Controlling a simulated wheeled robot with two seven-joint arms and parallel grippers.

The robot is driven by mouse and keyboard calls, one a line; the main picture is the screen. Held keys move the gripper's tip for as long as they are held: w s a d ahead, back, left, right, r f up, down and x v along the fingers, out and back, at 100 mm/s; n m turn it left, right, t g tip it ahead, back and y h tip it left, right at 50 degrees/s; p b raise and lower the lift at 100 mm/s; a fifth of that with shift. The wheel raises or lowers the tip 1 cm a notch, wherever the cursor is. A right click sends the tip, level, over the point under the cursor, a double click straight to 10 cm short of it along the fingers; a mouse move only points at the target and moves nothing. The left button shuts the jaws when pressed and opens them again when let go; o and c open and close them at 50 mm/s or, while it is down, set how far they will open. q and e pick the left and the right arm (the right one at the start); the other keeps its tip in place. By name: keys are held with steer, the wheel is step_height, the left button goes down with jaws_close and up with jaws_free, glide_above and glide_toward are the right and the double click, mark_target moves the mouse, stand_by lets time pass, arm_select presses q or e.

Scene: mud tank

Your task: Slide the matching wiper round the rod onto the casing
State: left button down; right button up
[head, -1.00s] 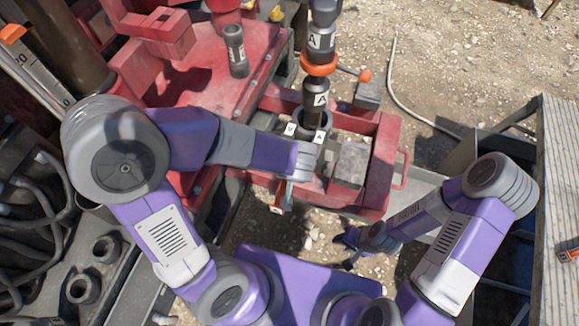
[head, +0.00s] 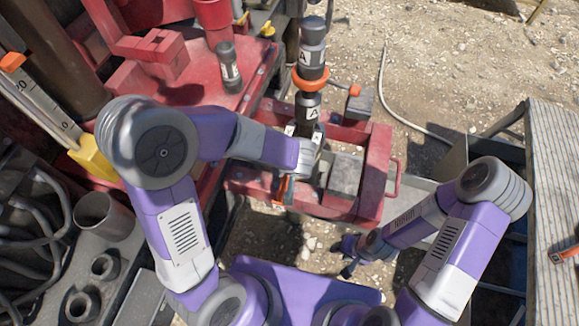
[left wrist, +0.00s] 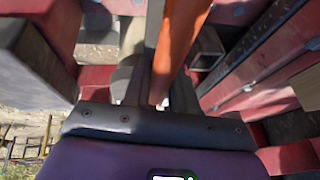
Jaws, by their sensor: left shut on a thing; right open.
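A dark upright rod stack (head: 312,45) with white A labels stands over the red frame. An orange ring (head: 310,80) with a side handle encircles it. Below it, white labels (head: 290,130) show on a dark round part around the stack's foot; I cannot tell whether that is wiper or casing. My left gripper (head: 300,172) is in front of this part and hides much of it. In the left wrist view its fingers are shut on an orange piece (left wrist: 183,45); whether this belongs to the wiper is unclear. My right gripper (head: 348,258) is open and empty, low in front.
A red frame (head: 376,180) with a grey block (head: 343,180) lies right of the stack. A dark labelled cylinder (head: 229,68) stands on the red deck behind. Pipes and hoses crowd the left. A ridged walkway (head: 555,190) is at far right. Open gravel lies behind.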

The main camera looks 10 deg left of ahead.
arm_select(q)
steer(key=shift+w, duration=0.45)
steer(key=shift+w+d+f, duration=0.1)
steer(key=shift+w, duration=2.25)
steer(key=shift+f+b, duration=0.45)
steer(key=shift+b, duration=0.35)
steer(key=c, duration=0.8)
jaws_free()
steer(key=p+v, duration=0.2)
steer(key=v, duration=0.5)
steer(key=shift+s+r, duration=0.1)
steer(key=shift+r, duration=0.15)
